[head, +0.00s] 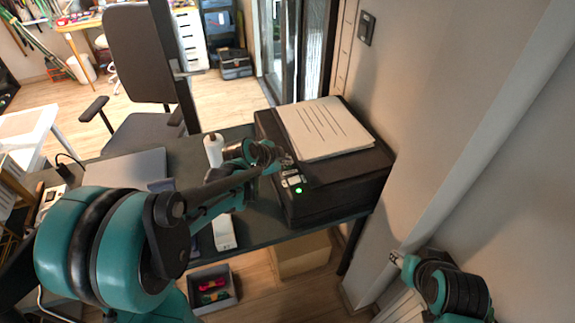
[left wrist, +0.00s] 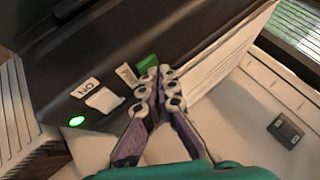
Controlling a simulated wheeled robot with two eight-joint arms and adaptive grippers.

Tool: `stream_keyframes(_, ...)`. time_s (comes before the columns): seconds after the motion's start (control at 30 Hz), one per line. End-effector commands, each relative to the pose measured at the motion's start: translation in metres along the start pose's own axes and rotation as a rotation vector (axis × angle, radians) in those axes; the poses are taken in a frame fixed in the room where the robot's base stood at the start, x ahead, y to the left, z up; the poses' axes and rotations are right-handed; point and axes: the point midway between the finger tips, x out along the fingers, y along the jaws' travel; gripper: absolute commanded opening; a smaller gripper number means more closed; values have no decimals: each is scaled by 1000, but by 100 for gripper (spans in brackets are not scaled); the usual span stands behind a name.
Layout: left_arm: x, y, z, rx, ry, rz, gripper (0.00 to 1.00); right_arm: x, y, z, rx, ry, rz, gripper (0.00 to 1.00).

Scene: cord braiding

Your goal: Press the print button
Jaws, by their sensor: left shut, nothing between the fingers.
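The black printer (head: 335,198) stands at the right end of the dark desk, with lined paper (head: 325,128) on top. My left gripper (head: 284,160) is shut and empty over the printer's button panel. In the left wrist view, its fingertips (left wrist: 163,76) are beside a green button (left wrist: 147,62); I cannot tell whether they touch it. A small labelled button (left wrist: 127,75), a white button (left wrist: 104,99) and a lit green lamp (left wrist: 76,121) lie in a row to the left.
A laptop (head: 125,170), a white roll (head: 213,150) and a white device (head: 224,232) are on the desk. A grey bin (head: 213,288) and a cardboard box (head: 300,256) are below. A wall (head: 450,110) closes off the right side. A chair (head: 140,60) stands behind the desk.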

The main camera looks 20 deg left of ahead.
Motion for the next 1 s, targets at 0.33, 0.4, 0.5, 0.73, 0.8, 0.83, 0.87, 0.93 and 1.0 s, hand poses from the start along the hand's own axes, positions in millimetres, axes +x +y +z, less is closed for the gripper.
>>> stream_keyframes(0.33,1,1,1,0,0,0,0,1,0,1,0,0,0,40)
stream_keyframes(0.4,1,1,1,0,0,0,0,1,0,0,0,0,0,40)
stream_keyframes(0.5,-1,-1,-1,0,0,0,0,-1,0,-1,0,0,0,40)
stream_keyframes(0.73,-10,-7,-7,0,0,0,0,-10,0,-7,0,0,0,40)
stream_keyframes(0.8,-11,-8,-8,0,0,0,0,-10,0,-7,0,0,0,40)
stream_keyframes(0.83,-11,-8,-8,0,0,0,0,-10,0,-7,0,0,0,40)
stream_keyframes(0.87,-11,-8,-8,0,0,0,0,-10,0,-7,0,0,0,40)
stream_keyframes(0.93,-10,-7,-7,0,0,0,0,-10,0,-7,0,0,0,40)
stream_keyframes(1.0,-10,-7,-7,0,0,0,0,-10,0,-7,0,0,0,40)
